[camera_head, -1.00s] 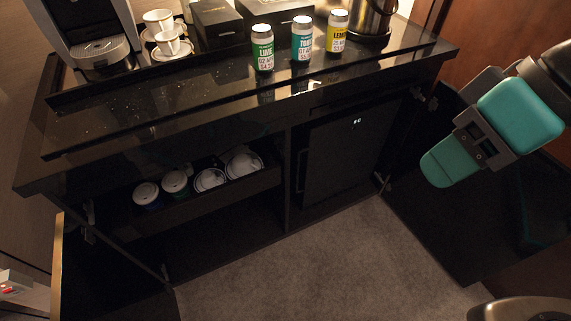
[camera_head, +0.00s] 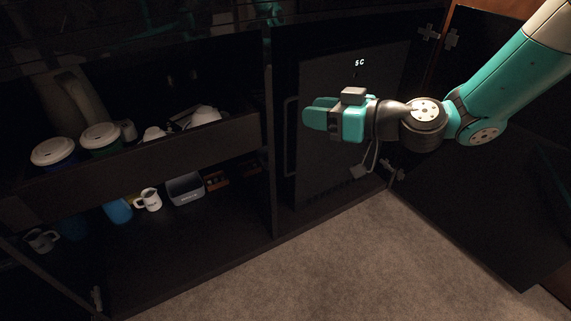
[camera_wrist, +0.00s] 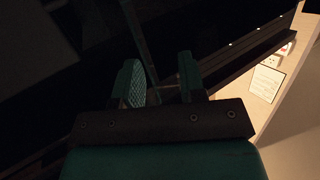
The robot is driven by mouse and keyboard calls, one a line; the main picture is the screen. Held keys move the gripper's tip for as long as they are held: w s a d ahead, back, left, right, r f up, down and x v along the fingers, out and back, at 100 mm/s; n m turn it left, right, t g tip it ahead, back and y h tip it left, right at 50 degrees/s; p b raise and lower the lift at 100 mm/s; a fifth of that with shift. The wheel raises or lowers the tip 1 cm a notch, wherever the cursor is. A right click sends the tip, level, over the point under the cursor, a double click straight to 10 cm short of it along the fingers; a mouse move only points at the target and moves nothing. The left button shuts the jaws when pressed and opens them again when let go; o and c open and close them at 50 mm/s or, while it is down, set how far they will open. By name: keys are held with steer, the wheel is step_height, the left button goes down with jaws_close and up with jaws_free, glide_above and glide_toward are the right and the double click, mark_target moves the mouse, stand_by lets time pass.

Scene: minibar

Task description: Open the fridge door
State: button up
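The fridge (camera_head: 345,150) is a dark box in the right cabinet bay with a lit "5C" display, and its door looks shut. Its slim vertical handle (camera_head: 288,137) runs along the door's left edge. My gripper (camera_head: 308,114) is in front of the upper door, fingers pointing left toward the handle. In the wrist view, my gripper (camera_wrist: 158,75) has its two fingers apart. A thin dark bar (camera_wrist: 138,40), probably the handle, runs ahead of and between them. I cannot tell whether the fingers touch it.
A drawer (camera_head: 150,165) with lidded cups projects in the left bay; a white mug (camera_head: 149,200) and grey container (camera_head: 185,188) stand below. The open cabinet door (camera_head: 480,170) is at right behind my arm. Carpet (camera_head: 330,265) in front is clear.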

steer(key=w+d+f+m+t+b, duration=0.1)
steer(key=w+f+t+b, duration=0.15)
steer(key=f, duration=0.35)
steer(key=w+d+f+m+t+h+b, duration=0.1)
steer(key=w+d+f+b, duration=0.1)
steer(key=f+b, duration=0.3)
steer(key=w+d+f+m+t+b, duration=0.1)
steer(key=w+f+t+b, duration=0.1)
steer(key=f, duration=0.6)
steer(key=p, duration=0.1)
glide_toward(286, 135)
steer(key=shift+t+h, duration=0.25)
steer(key=shift+h, duration=0.15)
steer(key=x, duration=0.9)
steer(key=shift+s+a, duration=0.1)
steer(key=shift+a, duration=0.1)
steer(key=shift+x, duration=0.8)
steer(key=shift+r, duration=0.15)
steer(key=shift+c, duration=0.4)
jaws_close()
